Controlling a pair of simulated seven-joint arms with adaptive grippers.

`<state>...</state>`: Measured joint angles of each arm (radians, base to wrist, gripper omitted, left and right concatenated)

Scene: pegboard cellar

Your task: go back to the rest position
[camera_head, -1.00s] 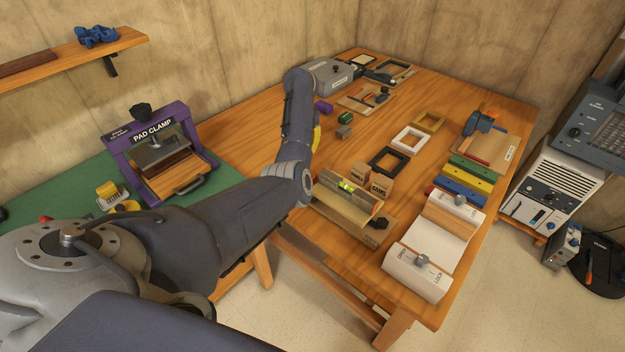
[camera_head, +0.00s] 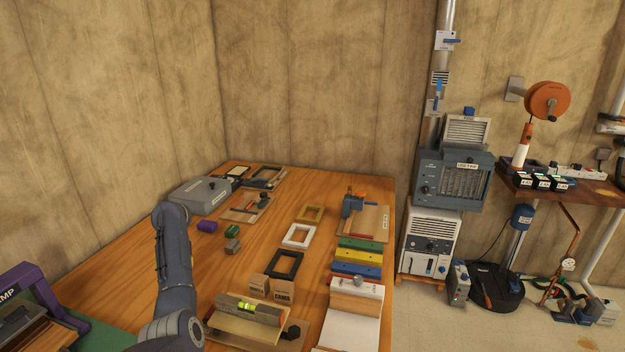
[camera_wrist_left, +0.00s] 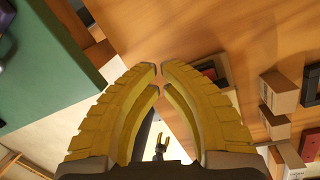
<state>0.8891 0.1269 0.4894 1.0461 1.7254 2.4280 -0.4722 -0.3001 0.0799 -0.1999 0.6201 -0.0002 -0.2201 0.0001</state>
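My left arm rises at the lower left of the head view, over the near left side of the wooden table (camera_head: 125,255). Its gripper is hidden there. In the left wrist view my left gripper (camera_wrist_left: 160,70) has its yellow fingertips almost together, with nothing visible between them. Farther off, below the fingers, that view shows a small yellow two-pronged shape (camera_wrist_left: 160,148). It may be my right gripper, but it is too small to tell its state. My right gripper does not show in the head view.
A spirit level (camera_head: 248,307) on a stand, cardboard boxes (camera_head: 281,291), a black frame (camera_head: 285,264), a white frame (camera_head: 299,236) and a white-ended fixture (camera_head: 352,318) stand on the table. A purple clamp (camera_head: 38,290) is at far left. Bare wood lies right of my arm.

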